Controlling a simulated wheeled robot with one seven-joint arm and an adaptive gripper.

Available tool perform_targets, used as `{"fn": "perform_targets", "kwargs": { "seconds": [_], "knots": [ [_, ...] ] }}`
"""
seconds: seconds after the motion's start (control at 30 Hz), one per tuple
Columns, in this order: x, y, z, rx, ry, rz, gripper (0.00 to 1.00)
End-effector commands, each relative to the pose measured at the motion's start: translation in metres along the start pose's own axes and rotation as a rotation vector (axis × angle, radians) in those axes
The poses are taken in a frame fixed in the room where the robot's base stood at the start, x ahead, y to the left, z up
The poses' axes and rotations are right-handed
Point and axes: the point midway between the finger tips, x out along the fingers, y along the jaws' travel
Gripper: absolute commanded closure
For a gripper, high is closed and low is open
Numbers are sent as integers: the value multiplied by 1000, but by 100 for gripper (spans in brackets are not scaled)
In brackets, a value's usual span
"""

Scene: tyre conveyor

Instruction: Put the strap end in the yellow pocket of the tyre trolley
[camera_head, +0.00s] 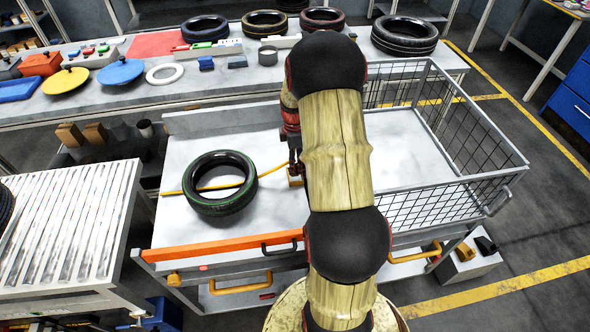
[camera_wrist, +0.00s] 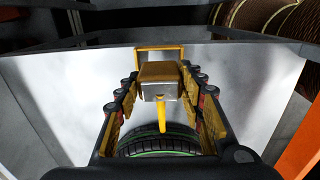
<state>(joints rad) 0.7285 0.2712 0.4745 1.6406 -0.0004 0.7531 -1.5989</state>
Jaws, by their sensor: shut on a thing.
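The strap end (camera_wrist: 159,80) is a metal block with a yellow-brown top. My gripper (camera_wrist: 160,98) is shut on it, with a finger on each side. The yellow strap (camera_wrist: 162,116) runs from it back over the green-striped tyre (camera_head: 219,182). The yellow pocket (camera_wrist: 140,58) shows as a yellow frame just beyond the strap end, which hides its middle; I cannot tell whether they touch. In the head view my gripper (camera_head: 295,172) is low over the trolley deck (camera_head: 185,150), right of the tyre, partly hidden by my arm.
A wire basket (camera_head: 450,130) stands on the trolley's right side. An orange rail (camera_head: 215,247) runs along the front edge. A workbench (camera_head: 180,98) with tyres and coloured parts is behind. A slatted table (camera_head: 65,225) stands at left. The deck behind the tyre is clear.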

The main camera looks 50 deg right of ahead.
Motion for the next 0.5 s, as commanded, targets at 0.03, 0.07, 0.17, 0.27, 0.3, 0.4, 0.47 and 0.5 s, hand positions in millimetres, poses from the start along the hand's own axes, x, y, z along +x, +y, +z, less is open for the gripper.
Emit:
{"fn": "perform_targets", "kwargs": {
  "seconds": [0.03, 0.07, 0.17, 0.27, 0.3, 0.4, 0.47, 0.5],
  "knots": [
    [7, 1, 4, 1, 0, -2, 93],
    [12, 2, 5, 0, 0, -2, 93],
    [29, 1, 3, -1, 0, -3, 93],
    [37, 1, 3, -1, 0, -2, 93],
    [37, 2, 3, 0, 0, -1, 93],
    [35, 2, 3, 0, 0, 0, 93],
    [35, 2, 3, 0, 0, -1, 93],
    [35, 2, 3, 0, 0, -1, 93]
  ]
}}
